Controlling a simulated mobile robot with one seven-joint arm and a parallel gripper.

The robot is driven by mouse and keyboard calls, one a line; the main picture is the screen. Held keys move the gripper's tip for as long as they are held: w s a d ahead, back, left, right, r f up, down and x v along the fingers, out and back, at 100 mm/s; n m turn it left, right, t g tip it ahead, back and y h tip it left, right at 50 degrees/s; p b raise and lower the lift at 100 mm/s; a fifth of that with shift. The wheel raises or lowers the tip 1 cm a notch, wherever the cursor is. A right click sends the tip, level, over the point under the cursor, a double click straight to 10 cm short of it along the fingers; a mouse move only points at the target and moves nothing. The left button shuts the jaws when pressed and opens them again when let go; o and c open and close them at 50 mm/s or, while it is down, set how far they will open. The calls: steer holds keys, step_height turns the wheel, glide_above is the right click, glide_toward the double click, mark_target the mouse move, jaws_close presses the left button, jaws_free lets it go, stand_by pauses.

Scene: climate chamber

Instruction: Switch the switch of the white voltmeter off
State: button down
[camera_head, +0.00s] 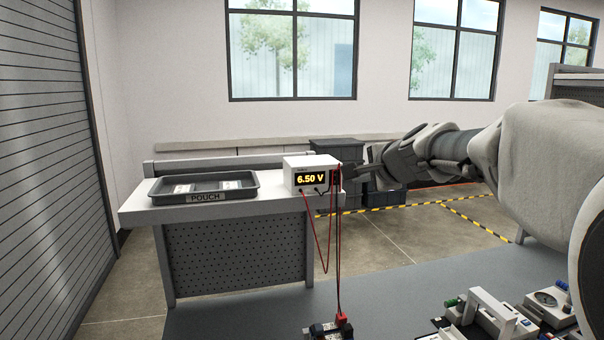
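The white voltmeter (300,163) stands on the right end of the white bench, its yellow display lit and reading 6.50 V. Red and black leads run from its front down toward the floor. A small dark and red detail shows at its right edge; I cannot tell whether it is the switch, and the switch position is not readable. My gripper (352,172) reaches in from the right, with its dark fingers close beside the voltmeter's right side. I cannot tell whether they touch it or how far apart they are.
A dark tray (205,198) labelled POUCH, with pale packets in it, sits left of the voltmeter on the white bench (143,211). Dark crates (336,151) stand behind my gripper. A grey surface in front holds a red and black device (330,332) and several instruments at right.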

glide_toward(336, 174)
step_height(336, 174, down, 3)
steer(key=w, duration=0.1)
steer(key=w+p, duration=0.2)
steer(key=w, duration=0.1)
steer(key=shift+w+a, duration=0.25)
steer(key=shift+a, duration=0.15)
steer(key=shift+w+a, duration=0.1)
steer(key=shift+w, duration=0.5)
steer(key=shift+r+p, duration=0.1)
steer(key=shift+p, duration=0.3)
steer(key=shift+w+r+p, duration=0.15)
steer(key=shift+r+p, duration=0.1)
steer(key=shift+p, duration=0.75)
steer(key=shift+w+f, duration=0.1)
steer(key=shift+f, duration=0.2)
